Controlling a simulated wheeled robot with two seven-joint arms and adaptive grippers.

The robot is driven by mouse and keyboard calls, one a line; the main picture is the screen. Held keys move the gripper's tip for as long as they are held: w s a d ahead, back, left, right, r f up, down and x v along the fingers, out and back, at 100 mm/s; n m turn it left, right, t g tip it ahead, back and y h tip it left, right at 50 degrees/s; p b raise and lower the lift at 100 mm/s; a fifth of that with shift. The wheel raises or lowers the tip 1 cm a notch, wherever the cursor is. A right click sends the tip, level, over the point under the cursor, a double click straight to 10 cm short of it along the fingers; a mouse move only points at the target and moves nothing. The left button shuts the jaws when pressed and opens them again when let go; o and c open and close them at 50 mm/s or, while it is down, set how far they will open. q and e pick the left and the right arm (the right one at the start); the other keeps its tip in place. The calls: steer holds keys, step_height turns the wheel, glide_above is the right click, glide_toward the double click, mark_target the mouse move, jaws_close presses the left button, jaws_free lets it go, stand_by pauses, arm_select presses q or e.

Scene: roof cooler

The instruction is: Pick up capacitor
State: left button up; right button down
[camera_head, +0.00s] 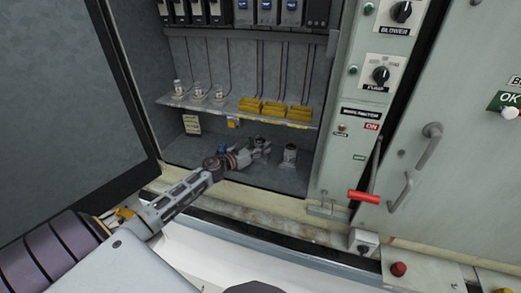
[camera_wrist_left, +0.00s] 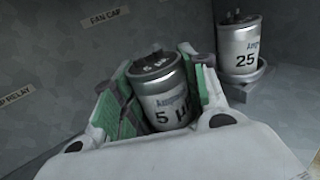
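A silver capacitor (camera_wrist_left: 163,90) marked with a 5 stands between the two fingers of my left gripper (camera_wrist_left: 160,95) in the left wrist view. The green finger pads lie against both its sides, and its terminals show at the top. In the head view my left gripper (camera_head: 260,147) is low inside the open cabinet. A second capacitor (camera_wrist_left: 240,47), marked 25, sits upright in a round holder to the right; in the head view the same capacitor (camera_head: 290,155) stands just right of the gripper. My right gripper is not in view.
A shelf (camera_head: 240,112) above the gripper holds small capacitors (camera_head: 197,90) and yellow bins (camera_head: 275,109). The open cabinet door (camera_head: 70,100) is on the left. A switch panel (camera_head: 365,100) and a red-handled lever (camera_head: 364,196) are on the right.

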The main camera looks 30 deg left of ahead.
arm_select(q)
steer(key=c, duration=0.4)
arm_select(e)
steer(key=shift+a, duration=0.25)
arm_select(q)
steer(key=shift+r, duration=0.1)
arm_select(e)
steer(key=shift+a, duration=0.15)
